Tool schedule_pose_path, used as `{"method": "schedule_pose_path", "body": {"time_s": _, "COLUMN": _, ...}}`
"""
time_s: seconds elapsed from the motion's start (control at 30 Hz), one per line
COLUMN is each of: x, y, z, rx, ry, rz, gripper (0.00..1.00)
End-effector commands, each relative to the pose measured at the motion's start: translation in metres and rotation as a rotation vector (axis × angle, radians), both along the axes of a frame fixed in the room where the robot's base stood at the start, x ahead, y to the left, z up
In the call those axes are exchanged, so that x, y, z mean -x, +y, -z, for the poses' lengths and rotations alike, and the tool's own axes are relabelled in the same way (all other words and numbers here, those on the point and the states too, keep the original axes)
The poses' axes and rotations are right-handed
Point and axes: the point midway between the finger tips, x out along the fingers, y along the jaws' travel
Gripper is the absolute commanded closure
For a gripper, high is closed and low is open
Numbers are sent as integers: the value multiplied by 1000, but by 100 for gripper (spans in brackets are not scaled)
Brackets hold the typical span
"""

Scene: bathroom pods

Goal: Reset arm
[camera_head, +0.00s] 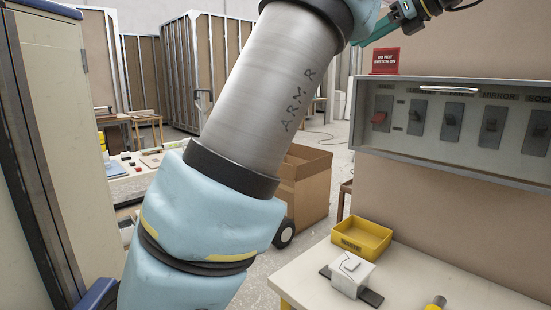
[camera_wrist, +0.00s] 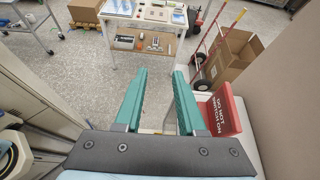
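My arm crosses the middle of the head view, with its outer part running up to the top edge. My gripper (camera_wrist: 160,72) shows in the wrist view with its two teal fingers apart. Nothing is between them, and floor and a far table show through the gap. Part of the teal gripper also shows at the top of the head view (camera_head: 400,18), near the wall panel, but its fingertips are unclear there. A red "DO NOT SWITCH ON" sign (camera_head: 385,61) stands on the panel's top left. In the wrist view the sign (camera_wrist: 222,115) is right beside the right finger.
The grey switch panel (camera_head: 450,125) is on the right wall. Below it, a white table (camera_head: 425,280) holds a yellow bin (camera_head: 362,237) and a white box (camera_head: 349,274). A cabinet (camera_head: 75,130) stands close at left. A cardboard box (camera_head: 303,185) is behind my arm.

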Motion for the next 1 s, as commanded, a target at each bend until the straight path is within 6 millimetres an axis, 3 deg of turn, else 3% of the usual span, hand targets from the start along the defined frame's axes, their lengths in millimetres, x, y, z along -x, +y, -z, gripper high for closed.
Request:
{"method": "schedule_pose_path", "body": {"time_s": 0.17, "x": -17, "y": 21, "z": 28, "rx": 73, "ry": 15, "rz": -31, "gripper": 61}}
{"method": "schedule_pose_path", "body": {"time_s": 0.37, "x": -34, "y": 52, "z": 81, "rx": 214, "ry": 40, "rz": -98, "gripper": 61}}
{"method": "schedule_pose_path", "body": {"time_s": 0.47, "x": -39, "y": 76, "z": 117, "rx": 317, "ry": 55, "rz": -164, "gripper": 61}}
{"method": "schedule_pose_path", "body": {"time_s": 0.57, "x": -38, "y": 107, "z": 166, "rx": 465, "ry": 68, "rz": -274, "gripper": 61}}
{"method": "schedule_pose_path", "body": {"time_s": 0.67, "x": -24, "y": 147, "z": 225, "rx": 664, "ry": 67, "rz": -457, "gripper": 61}}
{"method": "schedule_pose_path", "body": {"time_s": 0.8, "x": 19, "y": 196, "z": 302, "rx": 960, "ry": 11, "rz": -814, "gripper": 61}}
{"method": "schedule_pose_path", "body": {"time_s": 1.0, "x": 98, "y": 246, "z": 381, "rx": 1292, "ry": -196, "rz": -1407, "gripper": 61}}
